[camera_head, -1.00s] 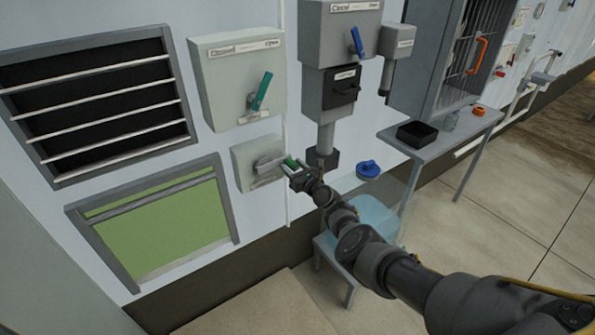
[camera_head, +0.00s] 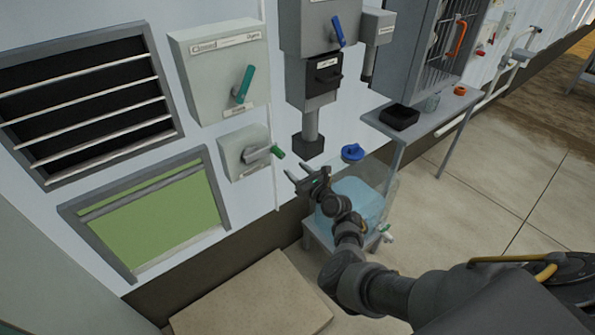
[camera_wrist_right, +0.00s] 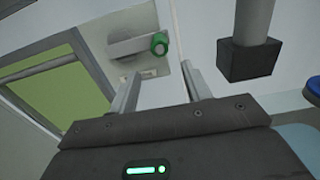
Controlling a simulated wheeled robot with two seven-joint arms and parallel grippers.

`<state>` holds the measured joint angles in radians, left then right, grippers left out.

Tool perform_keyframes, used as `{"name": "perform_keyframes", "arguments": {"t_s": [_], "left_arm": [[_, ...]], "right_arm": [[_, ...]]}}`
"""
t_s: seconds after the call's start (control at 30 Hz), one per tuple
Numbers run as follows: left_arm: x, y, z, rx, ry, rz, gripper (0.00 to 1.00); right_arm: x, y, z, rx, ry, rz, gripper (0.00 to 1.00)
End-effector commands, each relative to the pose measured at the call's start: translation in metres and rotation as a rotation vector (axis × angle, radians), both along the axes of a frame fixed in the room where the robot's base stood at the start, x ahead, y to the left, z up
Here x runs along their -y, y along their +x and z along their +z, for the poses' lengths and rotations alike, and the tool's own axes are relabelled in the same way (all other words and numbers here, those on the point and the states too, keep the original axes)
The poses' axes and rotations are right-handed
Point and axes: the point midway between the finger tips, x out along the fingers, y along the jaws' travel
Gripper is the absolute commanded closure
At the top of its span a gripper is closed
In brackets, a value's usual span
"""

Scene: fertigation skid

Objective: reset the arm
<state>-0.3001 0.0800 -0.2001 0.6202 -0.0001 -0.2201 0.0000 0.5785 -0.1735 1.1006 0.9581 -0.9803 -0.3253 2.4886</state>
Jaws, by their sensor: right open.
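My right gripper (camera_head: 302,174) is open and empty, below and to the right of a small grey box (camera_head: 240,152) on the wall. That box carries a grey lever with a green tip (camera_head: 278,152). The gripper is apart from the lever. In the right wrist view the two open fingers (camera_wrist_right: 160,92) show with nothing between them, and the green lever tip (camera_wrist_right: 159,43) is beyond them. My right arm reaches in from the lower right. My left gripper is not in view.
A larger box with a teal lever (camera_head: 243,84) is above. A box with a blue lever (camera_head: 338,31) is to its right. A translucent blue container (camera_head: 362,198) stands close beside my right arm, under a blue cap (camera_head: 352,152). A table with a black tray (camera_head: 399,117) is at right.

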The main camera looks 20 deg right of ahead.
Motion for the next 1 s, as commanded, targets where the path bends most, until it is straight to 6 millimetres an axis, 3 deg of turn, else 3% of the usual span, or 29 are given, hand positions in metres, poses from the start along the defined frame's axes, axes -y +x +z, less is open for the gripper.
{"name": "perform_keyframes", "arguments": {"t_s": [0.37, 0.47, 0.67, 0.77, 0.87, 1.0], "left_arm": [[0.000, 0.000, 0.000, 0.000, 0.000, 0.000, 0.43], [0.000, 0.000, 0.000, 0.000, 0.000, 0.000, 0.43], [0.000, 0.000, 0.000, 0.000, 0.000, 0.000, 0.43], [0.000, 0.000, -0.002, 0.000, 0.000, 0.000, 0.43], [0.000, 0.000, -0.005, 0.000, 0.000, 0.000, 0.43], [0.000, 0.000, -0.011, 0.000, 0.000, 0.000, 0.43]], "right_arm": [[0.000, 0.000, 0.000, 0.009, -0.040, 0.000, 0.52], [0.002, 0.001, 0.000, 0.040, -0.171, -0.006, 0.52], [0.005, 0.012, -0.021, 0.069, -0.703, -0.028, 0.52], [-0.003, 0.011, -0.054, 0.057, -1.050, 0.038, 0.52], [-0.014, -0.007, -0.110, 0.036, -1.413, 0.174, 0.52], [-0.028, -0.065, -0.208, 0.033, -1.889, 0.478, 0.52]]}}
